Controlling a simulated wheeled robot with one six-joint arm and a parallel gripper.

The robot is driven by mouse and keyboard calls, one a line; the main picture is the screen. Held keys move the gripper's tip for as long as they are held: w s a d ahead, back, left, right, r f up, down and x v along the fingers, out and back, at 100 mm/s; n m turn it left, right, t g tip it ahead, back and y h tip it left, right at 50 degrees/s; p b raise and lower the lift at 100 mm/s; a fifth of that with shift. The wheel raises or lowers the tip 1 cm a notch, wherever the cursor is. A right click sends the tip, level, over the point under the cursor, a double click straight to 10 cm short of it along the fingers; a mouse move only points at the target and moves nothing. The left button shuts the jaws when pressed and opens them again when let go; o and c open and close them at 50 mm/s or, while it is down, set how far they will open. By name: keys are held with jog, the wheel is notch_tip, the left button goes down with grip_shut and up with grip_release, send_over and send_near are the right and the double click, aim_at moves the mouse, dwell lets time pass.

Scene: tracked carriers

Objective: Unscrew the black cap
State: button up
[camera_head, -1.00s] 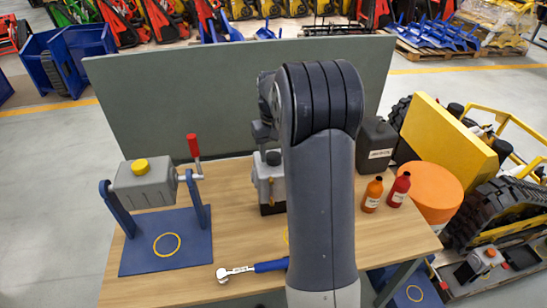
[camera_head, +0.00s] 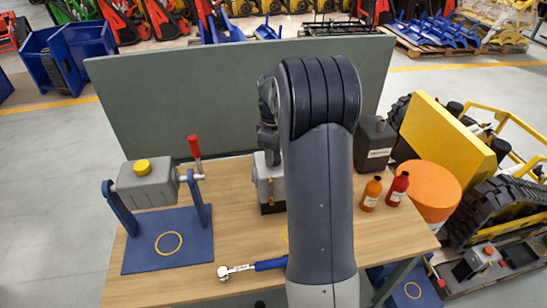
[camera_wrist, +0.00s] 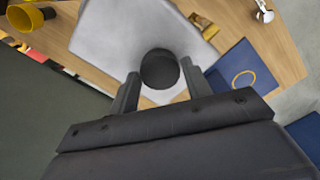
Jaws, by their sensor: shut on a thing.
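The black cap (camera_wrist: 160,70) sits on top of a light grey box-like unit (camera_wrist: 110,42) in the wrist view. My gripper (camera_wrist: 160,71) has one finger on each side of the cap and is shut on it. In the head view the grey unit (camera_head: 268,188) stands on the table, partly hidden behind my arm. The cap is hidden there by my gripper (camera_head: 268,150), which is at the unit's top. A brass-coloured fitting (camera_wrist: 203,25) shows at the unit's edge in the wrist view.
A blue stand (camera_head: 140,258) holds a grey tank (camera_head: 146,190) with a yellow cap and red-handled crank on the left. A wrench (camera_head: 236,271) lies in front. Two small bottles (camera_head: 371,194) and a black canister (camera_head: 374,145) stand right. A green panel (camera_head: 200,100) closes the back.

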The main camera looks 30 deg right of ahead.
jog(key=o, duration=0.7)
jog(key=m, duration=0.6)
jog(key=shift+m, duration=0.3)
jog(key=m, duration=1.8)
jog(key=shift+m, duration=0.3)
jog(key=m, duration=0.4)
